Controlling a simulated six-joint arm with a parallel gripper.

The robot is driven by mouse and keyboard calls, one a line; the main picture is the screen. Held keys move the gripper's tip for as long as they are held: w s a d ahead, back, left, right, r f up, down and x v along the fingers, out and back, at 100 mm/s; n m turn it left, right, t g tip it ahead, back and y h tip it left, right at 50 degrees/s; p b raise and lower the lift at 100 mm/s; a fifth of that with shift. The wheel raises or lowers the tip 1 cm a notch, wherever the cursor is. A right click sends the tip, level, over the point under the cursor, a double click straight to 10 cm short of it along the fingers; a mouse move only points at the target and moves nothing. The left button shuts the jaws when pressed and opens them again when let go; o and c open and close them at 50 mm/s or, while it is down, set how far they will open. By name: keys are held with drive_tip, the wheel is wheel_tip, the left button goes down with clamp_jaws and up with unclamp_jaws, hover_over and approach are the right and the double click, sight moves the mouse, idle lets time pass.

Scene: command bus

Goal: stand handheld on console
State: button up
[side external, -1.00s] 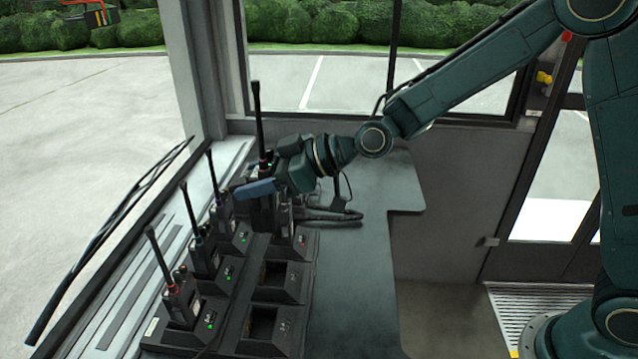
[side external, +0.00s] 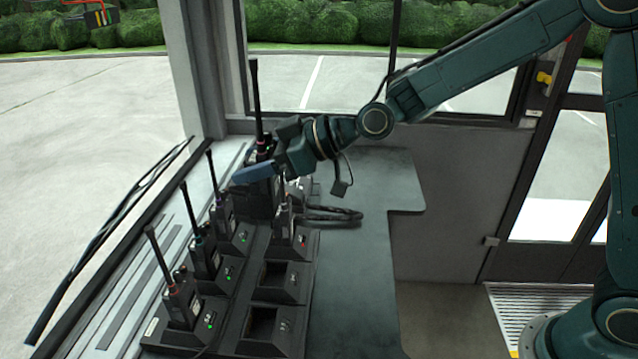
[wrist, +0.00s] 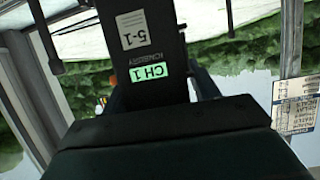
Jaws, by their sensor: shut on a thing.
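My gripper (side external: 258,174) is shut on a black handheld radio (side external: 262,206) above the far end of the charger rows. The radio is upright with its long antenna pointing up; a blue finger crosses its body, hiding part of it. Whether its base touches anything is hidden. In the wrist view, the held handheld (wrist: 152,42) shows a green "CH 1" label and a white "5-1" label, both inverted. The console (side external: 355,265) is a dark flat surface right of the chargers.
Several handhelds stand in chargers, including one on the left (side external: 182,303) with a green light and one on the right (side external: 284,218) with a red light. Two right-hand pockets (side external: 280,274) are empty. The console's right side is clear.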

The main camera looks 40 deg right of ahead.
wheel_tip(320, 180, up, 11)
drive_tip(key=shift+f, duration=0.1)
drive_tip(key=s+d, duration=0.2)
drive_tip(key=d, duration=0.9)
drive_tip(key=s+d, duration=0.3)
drive_tip(key=d, duration=0.8)
wheel_tip(320, 180, down, 29)
drive_tip(key=shift+w, duration=0.25)
idle(0.7)
drive_tip(key=shift+f, duration=1.75)
drive_tip(key=shift+f, duration=0.1)
